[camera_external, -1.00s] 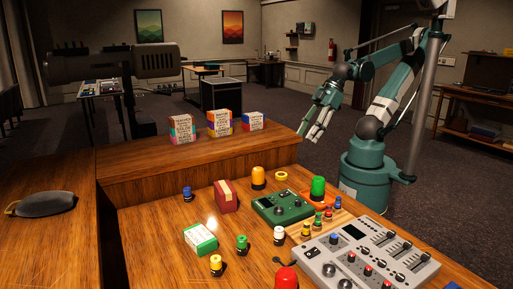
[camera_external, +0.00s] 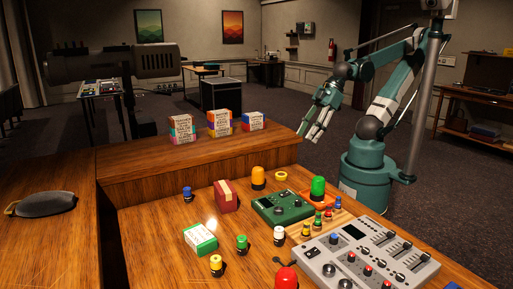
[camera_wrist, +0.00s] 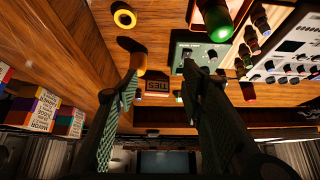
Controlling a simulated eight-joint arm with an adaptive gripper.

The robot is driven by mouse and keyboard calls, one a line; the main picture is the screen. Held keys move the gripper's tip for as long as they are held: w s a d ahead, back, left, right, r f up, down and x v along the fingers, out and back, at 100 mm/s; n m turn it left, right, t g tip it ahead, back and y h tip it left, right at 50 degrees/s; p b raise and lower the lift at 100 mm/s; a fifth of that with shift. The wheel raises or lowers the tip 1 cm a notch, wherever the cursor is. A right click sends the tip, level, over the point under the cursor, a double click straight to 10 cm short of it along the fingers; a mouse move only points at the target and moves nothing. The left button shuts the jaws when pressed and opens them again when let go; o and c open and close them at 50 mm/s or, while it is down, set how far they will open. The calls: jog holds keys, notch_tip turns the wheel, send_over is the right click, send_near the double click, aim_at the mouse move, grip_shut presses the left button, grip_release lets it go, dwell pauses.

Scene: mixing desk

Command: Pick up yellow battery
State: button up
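A small yellow-topped battery-like cylinder (camera_external: 216,265) stands upright on the wooden desk, near its front left. Another small yellow-topped piece (camera_external: 306,229) stands at the left end of a row on a wooden strip. I cannot tell which one is the battery. A larger yellow-orange cylinder (camera_external: 258,178) stands further back; it also shows in the wrist view (camera_wrist: 138,62), partly behind my left finger. My gripper (camera_external: 312,130) hangs beyond the desk's far edge, well away from the small cylinders. Its fingers (camera_wrist: 160,72) are spread in the wrist view, with nothing held.
A green device (camera_external: 282,207), a grey mixer (camera_external: 366,261) and a green-topped cylinder on an orange base (camera_external: 318,187) crowd the right side. A dark red box (camera_external: 224,196) and a green-white box (camera_external: 200,239) stand left. Several stacked boxes (camera_external: 219,124) line the raised shelf.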

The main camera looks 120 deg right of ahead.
jog(key=shift+c, duration=0.5)
dwell(0.3)
jog(key=w+a+r+n+g+p, duration=0.1)
jog(key=w+a+r+n, duration=0.1)
jog(key=w+r, duration=0.35)
jog(key=w+a+r+n+g+p, duration=0.1)
jog(key=w+a+r+n+p, duration=0.15)
jog(key=w, duration=0.55)
jog(key=n+g+p, duration=0.5)
jog(key=n+p, duration=0.2)
jog(key=n, duration=0.7)
send_over(217, 258)
jog(key=f, duration=1.8)
jog(key=shift+s+d+f, duration=0.25)
jog(key=shift+w+a+f+n, duration=0.2)
jog(key=shift+a+f+n, duration=0.1)
jog(key=shift+f, duration=0.2)
